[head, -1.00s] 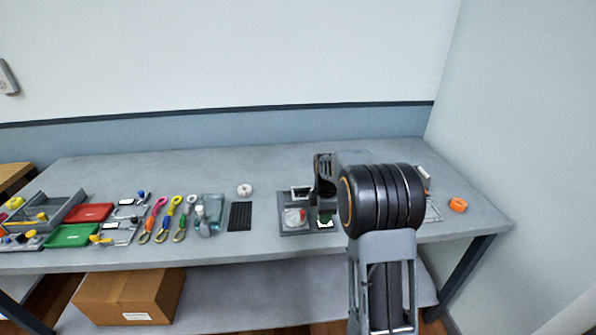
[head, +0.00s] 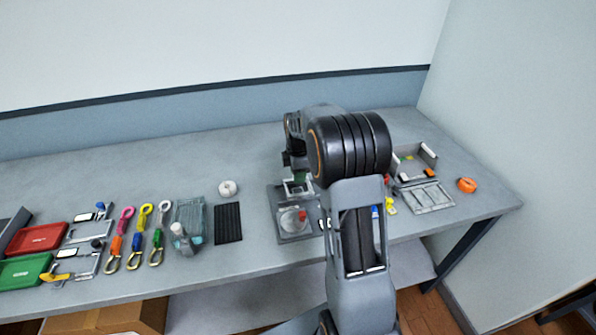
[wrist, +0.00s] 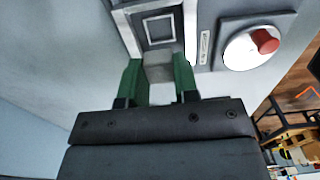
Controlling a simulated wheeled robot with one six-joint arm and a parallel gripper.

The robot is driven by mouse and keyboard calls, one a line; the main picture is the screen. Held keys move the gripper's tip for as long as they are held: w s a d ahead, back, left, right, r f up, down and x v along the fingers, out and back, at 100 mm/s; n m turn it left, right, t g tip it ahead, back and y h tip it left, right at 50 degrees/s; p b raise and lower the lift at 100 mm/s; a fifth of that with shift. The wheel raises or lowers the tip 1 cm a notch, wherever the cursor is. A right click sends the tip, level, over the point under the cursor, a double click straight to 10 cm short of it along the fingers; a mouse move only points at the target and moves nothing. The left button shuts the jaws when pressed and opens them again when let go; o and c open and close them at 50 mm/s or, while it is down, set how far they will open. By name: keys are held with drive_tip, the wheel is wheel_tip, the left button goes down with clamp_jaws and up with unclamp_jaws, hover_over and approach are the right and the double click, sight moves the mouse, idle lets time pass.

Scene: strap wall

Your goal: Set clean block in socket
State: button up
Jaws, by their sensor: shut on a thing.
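My gripper (wrist: 160,82) has green fingers closed on a pale grey block (wrist: 158,68) in the wrist view. The square socket (wrist: 160,28), a dark recess with a light inner outline, lies just beyond the block in that view. The block overlaps the near edge of the socket in the picture; I cannot tell whether they touch. In the head view my gripper (head: 298,176) is at the back part of the dark fixture plate, by the socket's light frame (head: 298,188). The block is not clearly seen there.
A round pale disc with a red knob (head: 302,215) sits on the same fixture plate (head: 282,236). A black ribbed mat (head: 228,222) and a white roll (head: 228,188) are to the left. A grey tray (head: 425,197) and an orange ring (head: 467,185) are to the right.

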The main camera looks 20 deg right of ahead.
drive_tip(key=shift+f+b, duration=1.75)
drive_tip(key=shift+f, duration=1.05)
drive_tip(key=shift+f, duration=0.2)
drive_tip(key=o, duration=0.8)
drive_tip(key=shift+c, duration=0.8)
drive_tip(key=shift+o, duration=0.8)
drive_tip(key=shift+w+r+p, duration=0.1)
drive_tip(key=shift+r+p, duration=0.5)
drive_tip(key=shift+r, duration=0.15)
drive_tip(key=shift+o, duration=0.5)
wheel_tip(320, 180, up, 5)
drive_tip(key=p, duration=0.3)
drive_tip(key=shift+f, duration=0.15)
drive_tip(key=shift+f, duration=0.1)
drive_tip(key=shift+c, duration=0.3)
